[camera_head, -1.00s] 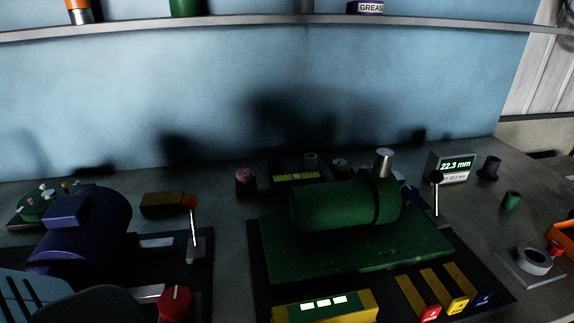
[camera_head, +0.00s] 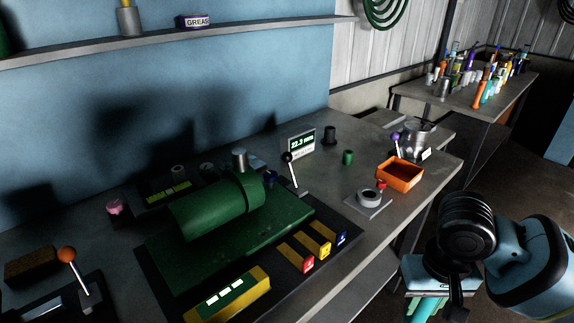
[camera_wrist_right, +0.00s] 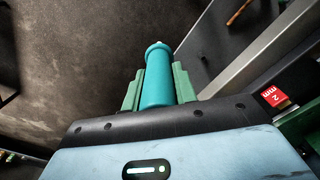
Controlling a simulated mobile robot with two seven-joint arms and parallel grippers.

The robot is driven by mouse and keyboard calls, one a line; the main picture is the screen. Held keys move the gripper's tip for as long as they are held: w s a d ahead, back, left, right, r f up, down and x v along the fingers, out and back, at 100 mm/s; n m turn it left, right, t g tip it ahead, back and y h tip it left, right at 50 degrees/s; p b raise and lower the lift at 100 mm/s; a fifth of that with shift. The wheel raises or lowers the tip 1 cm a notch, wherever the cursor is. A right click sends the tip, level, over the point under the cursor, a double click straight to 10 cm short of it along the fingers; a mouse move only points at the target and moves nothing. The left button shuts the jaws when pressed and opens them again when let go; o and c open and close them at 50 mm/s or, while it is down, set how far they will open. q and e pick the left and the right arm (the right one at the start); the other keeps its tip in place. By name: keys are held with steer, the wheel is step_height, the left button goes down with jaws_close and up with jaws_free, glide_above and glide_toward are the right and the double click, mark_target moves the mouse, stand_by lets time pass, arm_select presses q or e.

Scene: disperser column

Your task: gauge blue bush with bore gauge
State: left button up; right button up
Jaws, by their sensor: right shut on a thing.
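My right gripper (camera_head: 428,303) is at the lower right of the head view, off the front edge of the bench. In the right wrist view its green fingers (camera_wrist_right: 158,88) are shut on a teal cylindrical tool (camera_wrist_right: 157,75) with a small pale tip. I cannot tell whether this is the bore gauge. A display (camera_head: 302,144) reading 22.3 mm stands on the bench. A dark blue round part (camera_head: 270,178) sits by the end of the green cylinder; whether it is the blue bush is unclear. My left gripper is not in view.
The green machine (camera_head: 215,208) fills the middle bench. A grey ring (camera_head: 369,196) on a plate, an orange tray (camera_head: 400,173) and a small green cylinder (camera_head: 348,157) are to its right. A farther table (camera_head: 415,101) holds many tools. Floor shows between the tables.

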step_height(320, 180, up, 2)
steer(key=shift+r+p, duration=0.15)
steer(key=shift+p, duration=0.45)
steer(key=shift+r, duration=1.25)
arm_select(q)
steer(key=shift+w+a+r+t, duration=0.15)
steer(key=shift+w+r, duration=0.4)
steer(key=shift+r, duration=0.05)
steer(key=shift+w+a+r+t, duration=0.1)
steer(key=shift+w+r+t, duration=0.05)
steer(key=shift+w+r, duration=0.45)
arm_select(e)
steer(key=shift+r, duration=2.7)
step_height(320, 180, down, 9)
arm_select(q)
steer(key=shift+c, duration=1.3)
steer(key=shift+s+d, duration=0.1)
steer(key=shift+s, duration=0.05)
arm_select(e)
steer(key=shift+d, duration=0.1)
